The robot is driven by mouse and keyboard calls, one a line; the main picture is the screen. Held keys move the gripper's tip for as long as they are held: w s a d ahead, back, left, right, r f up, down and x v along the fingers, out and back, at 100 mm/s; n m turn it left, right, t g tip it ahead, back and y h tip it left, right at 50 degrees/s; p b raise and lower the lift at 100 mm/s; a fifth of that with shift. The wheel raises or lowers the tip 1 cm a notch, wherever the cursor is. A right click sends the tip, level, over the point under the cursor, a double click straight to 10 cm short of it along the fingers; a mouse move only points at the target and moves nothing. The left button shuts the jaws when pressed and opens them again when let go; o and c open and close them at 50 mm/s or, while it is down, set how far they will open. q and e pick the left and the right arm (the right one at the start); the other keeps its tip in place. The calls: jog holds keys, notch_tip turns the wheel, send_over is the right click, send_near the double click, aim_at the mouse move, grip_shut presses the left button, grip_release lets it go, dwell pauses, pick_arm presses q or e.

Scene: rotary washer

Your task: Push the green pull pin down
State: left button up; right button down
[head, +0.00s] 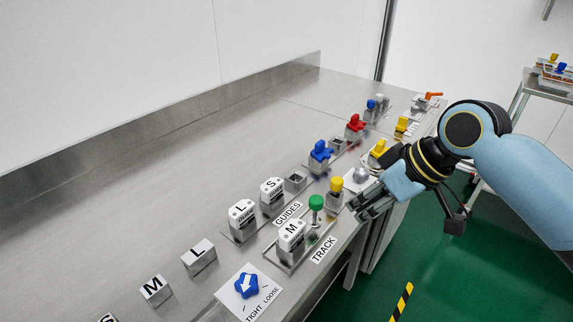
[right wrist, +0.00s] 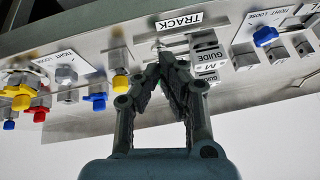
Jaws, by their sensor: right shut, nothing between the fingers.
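The green pull pin (head: 317,203) stands upright on the track plate, with a round green knob on a thin metal stem, between the M block (head: 291,235) and a yellow knob (head: 336,184). My right gripper (head: 356,211) is shut and empty, just right of the green pin in the head view, with a gap between them in the picture. In the right wrist view the shut fingers (right wrist: 168,60) point at the panel near the TRACK label (right wrist: 181,21). My left gripper is not in view.
Blue, red and yellow knobs (head: 319,151) stand further along the steel table (head: 190,190). L and S blocks (head: 241,217) stand left of the pin. A blue tight/loose dial (head: 246,285) is in front.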

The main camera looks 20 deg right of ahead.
jog(key=w+a+r+n+t+p, duration=0.2)
jog(key=w+r+p, duration=0.15)
jog(key=r, duration=0.85)
send_over(318, 197)
jog(key=f, duration=0.7)
jog(key=shift+w+a+f, duration=0.2)
jog(key=shift+w+f, duration=0.05)
jog(key=shift+f, duration=0.15)
notch_tip(318, 197, down, 3)
jog(key=shift+s+d+r, duration=0.1)
jog(key=shift+r, duration=0.05)
jog(key=shift+s+f, duration=0.15)
jog(key=shift+f, duration=0.6)
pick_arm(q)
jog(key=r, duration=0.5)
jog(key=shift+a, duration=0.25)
pick_arm(e)
jog(key=shift+f, duration=0.1)
